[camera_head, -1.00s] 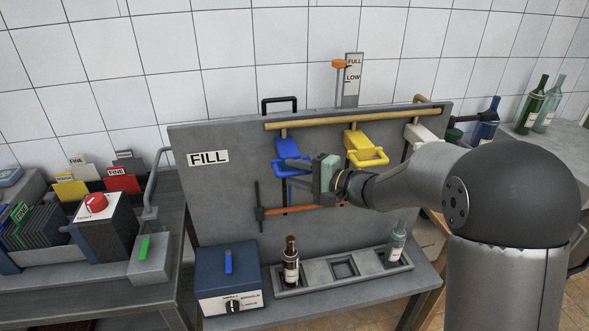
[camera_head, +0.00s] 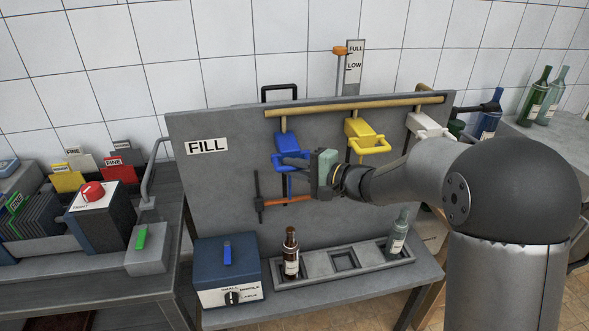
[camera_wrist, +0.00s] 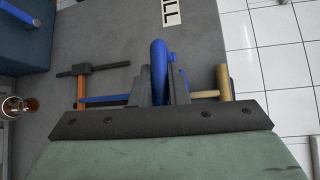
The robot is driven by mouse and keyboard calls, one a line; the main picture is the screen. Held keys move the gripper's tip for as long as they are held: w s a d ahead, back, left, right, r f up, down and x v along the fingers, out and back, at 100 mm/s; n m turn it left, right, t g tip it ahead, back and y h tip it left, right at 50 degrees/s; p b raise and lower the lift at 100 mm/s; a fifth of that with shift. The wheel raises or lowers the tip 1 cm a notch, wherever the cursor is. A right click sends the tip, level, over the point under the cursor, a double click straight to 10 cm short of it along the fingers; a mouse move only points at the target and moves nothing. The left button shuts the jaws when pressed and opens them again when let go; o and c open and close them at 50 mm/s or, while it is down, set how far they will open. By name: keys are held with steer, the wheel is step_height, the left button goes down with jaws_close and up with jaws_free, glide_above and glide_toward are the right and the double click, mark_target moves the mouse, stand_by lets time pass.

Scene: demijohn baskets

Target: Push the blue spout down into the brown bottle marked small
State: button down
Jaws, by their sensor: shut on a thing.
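My gripper (camera_head: 305,164) is shut on the spout's handle. In the wrist view a blue bar (camera_wrist: 159,70) stands between my dark fingers (camera_wrist: 160,90). The brown bottle (camera_head: 290,258) stands upright in the left slot of the grey rack, below the spout and apart from it. Its mouth also shows at the left edge of the wrist view (camera_wrist: 14,105). The writing on its label is too small to read.
A yellow spout (camera_head: 362,133) is to the right. A clear bottle (camera_head: 398,235) stands in the right slot; the middle slot is empty. A blue box (camera_head: 228,272) is left of the rack.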

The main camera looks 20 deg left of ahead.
step_height(320, 180, down, 20)
steer(key=b, duration=2.2)
steer(key=shift+f, duration=0.3)
steer(key=c, duration=1.4)
jaws_free()
steer(key=shift+d, duration=0.1)
steer(key=v, duration=1.7)
steer(key=shift+p, duration=0.35)
